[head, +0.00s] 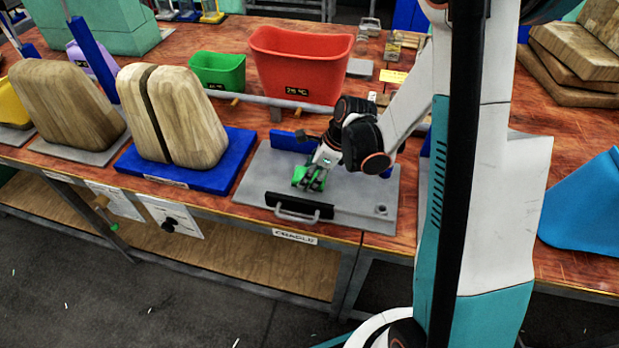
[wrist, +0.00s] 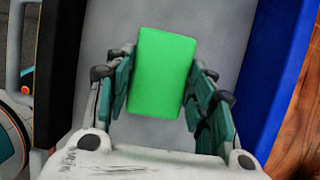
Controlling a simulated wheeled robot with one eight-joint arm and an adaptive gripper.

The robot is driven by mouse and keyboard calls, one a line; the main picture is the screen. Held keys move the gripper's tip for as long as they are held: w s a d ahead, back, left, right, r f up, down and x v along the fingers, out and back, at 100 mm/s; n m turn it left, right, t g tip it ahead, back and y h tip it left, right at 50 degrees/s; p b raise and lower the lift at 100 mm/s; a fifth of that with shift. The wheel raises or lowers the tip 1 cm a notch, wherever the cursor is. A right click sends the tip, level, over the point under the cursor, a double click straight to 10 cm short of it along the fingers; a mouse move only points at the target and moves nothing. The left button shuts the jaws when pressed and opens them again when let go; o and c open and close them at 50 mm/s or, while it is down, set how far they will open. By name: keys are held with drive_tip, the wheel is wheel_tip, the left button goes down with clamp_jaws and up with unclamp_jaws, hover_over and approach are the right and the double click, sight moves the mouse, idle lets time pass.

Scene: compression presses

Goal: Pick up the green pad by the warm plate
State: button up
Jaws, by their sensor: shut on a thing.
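The green pad (wrist: 163,75) is a bright rounded block between the two fingers of my gripper (wrist: 158,92) in the wrist view. The fingers touch its left and right sides. In the head view my gripper (head: 312,182) is low over the grey plate marked "CRADLE" (head: 258,178), with the green pad (head: 300,175) partly hidden by the fingers. I cannot tell whether the pad rests on the plate or is slightly raised. Which item is the warm plate is not clear from the frames.
A black bar with a metal handle (head: 298,206) lines the plate's front edge, and a blue block (head: 290,141) its back. A red bin (head: 300,65) and green bin (head: 217,71) stand behind. Wooden blocks on a blue base (head: 225,172) stand left. A blue piece (head: 590,205) lies right.

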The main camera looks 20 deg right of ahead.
drive_tip(key=shift+r, duration=0.1)
drive_tip(key=shift+w+r+p, duration=0.1)
drive_tip(key=shift+r+p, duration=0.05)
drive_tip(key=shift+p, duration=0.3)
wheel_tip(320, 180, up, 20)
drive_tip(key=p, duration=0.7)
drive_tip(key=shift+o, duration=1.2)
drive_tip(key=c, duration=0.4)
